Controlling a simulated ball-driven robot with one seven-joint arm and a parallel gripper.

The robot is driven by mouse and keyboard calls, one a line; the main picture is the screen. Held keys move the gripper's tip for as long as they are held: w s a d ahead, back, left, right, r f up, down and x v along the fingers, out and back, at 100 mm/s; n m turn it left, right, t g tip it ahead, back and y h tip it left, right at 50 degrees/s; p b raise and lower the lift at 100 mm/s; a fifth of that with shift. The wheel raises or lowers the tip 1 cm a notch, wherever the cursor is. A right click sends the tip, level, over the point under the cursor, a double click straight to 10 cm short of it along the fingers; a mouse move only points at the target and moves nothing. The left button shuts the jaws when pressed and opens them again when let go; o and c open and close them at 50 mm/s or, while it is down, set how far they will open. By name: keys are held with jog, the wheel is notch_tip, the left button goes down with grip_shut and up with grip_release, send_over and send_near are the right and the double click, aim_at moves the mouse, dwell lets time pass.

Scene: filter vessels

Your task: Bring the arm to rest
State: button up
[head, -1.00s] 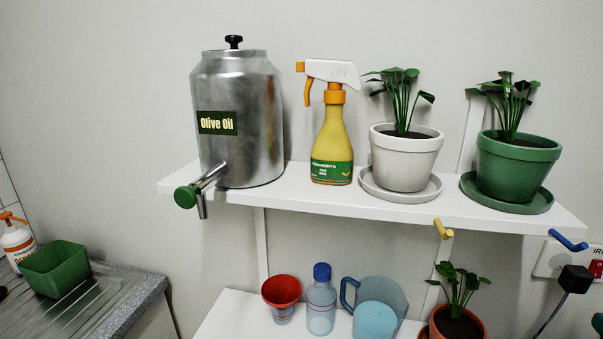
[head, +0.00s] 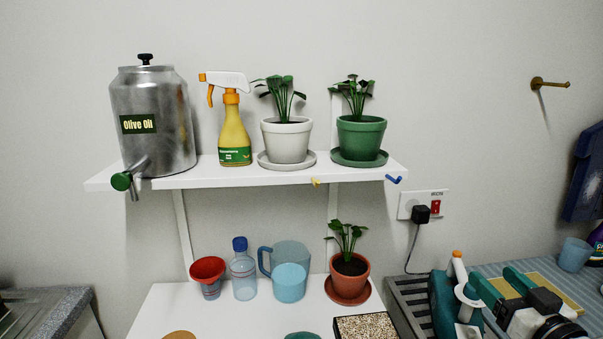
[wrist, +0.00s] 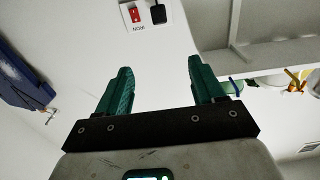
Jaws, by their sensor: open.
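My gripper (head: 492,274) shows at the lower right of the head view, over the worktop area. Its two teal fingers stand apart, with a black bar behind them. In the wrist view my gripper (wrist: 160,64) is open, with only pale wall seen between the fingers. It holds nothing. The wrist picture is upside down, with the wall socket (wrist: 145,14) beyond the fingertips.
The white upper shelf (head: 215,178) carries a steel olive oil vessel (head: 160,110), a yellow spray bottle (head: 234,135) and two potted plants. A lower white shelf (head: 170,305) holds a funnel, bottle, jug and terracotta pot (head: 350,270). A teal item (head: 443,303) stands left of my gripper.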

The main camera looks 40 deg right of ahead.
jog(key=w+a+f+n+g+y, duration=0.2)
jog(key=w+a+f+g+y, duration=0.15)
jog(key=a+f, duration=0.45)
jog(key=w+a+f+n+g+y, duration=0.1)
jog(key=w+a+f+g+y, duration=0.1)
jog(key=a+f+y, duration=0.6)
jog(key=s+a+f+n+g+h, duration=0.1)
jog(key=s+a+f+g, duration=0.3)
jog(key=s+a+f, duration=0.1)
jog(key=s+a+f+n+g+h, duration=0.1)
jog(key=s+a+f+g, duration=0.3)
jog(key=f, duration=0.5)
jog(key=s+a+n, duration=0.1)
jog(key=s+a, duration=0.1)
jog(key=a, duration=0.1)
jog(key=shift+f+g, duration=0.35)
jog(key=shift+f, duration=0.05)
jog(key=shift+w, duration=0.1)
dwell(0.6)
